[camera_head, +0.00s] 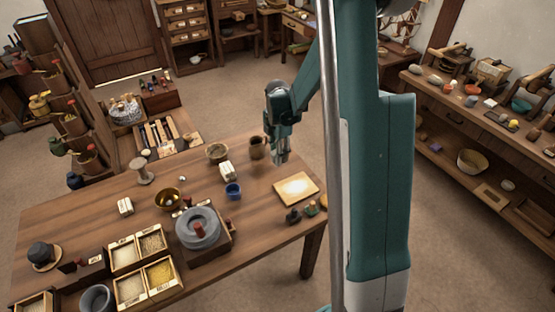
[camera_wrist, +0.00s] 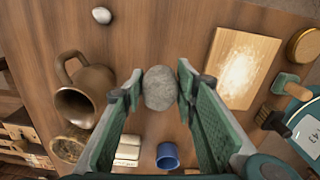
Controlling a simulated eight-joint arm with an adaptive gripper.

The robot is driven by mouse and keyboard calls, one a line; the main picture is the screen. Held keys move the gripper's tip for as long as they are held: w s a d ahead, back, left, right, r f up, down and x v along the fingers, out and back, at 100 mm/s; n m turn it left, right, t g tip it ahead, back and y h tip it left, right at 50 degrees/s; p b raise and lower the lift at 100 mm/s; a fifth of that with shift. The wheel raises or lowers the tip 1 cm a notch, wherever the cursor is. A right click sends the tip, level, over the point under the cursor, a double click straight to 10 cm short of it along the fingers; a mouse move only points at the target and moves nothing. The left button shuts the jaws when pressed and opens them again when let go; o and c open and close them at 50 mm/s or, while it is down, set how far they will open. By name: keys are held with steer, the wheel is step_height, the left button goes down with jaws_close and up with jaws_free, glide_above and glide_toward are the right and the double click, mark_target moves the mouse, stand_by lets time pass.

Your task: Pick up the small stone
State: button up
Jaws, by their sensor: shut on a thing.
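A small grey, rounded, speckled stone (camera_wrist: 161,95) sits between the fingertips of my gripper (camera_wrist: 159,80) in the wrist view. The jaws are shut on it, one finger on each side. In the head view my gripper (camera_head: 281,157) points down over the right back part of the wooden table (camera_head: 85,220). The stone cannot be made out there. Whether it touches the tabletop or hangs just above it I cannot tell. A smaller whitish pebble-like thing (camera_wrist: 102,15) lies apart on the wood in the wrist view.
A brown mug (camera_wrist: 85,88) lies left of the fingers; a blue cup (camera_wrist: 168,155) is below them. A floured board (camera_head: 296,188) is at the table's right edge, with a brush (camera_wrist: 270,117) nearby. A quern (camera_head: 198,228), brass bowl (camera_head: 168,199) and grain boxes (camera_head: 130,288) stand further left.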

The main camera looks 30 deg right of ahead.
steer(key=shift+r+p, duration=0.4)
steer(key=shift+r, duration=2.15)
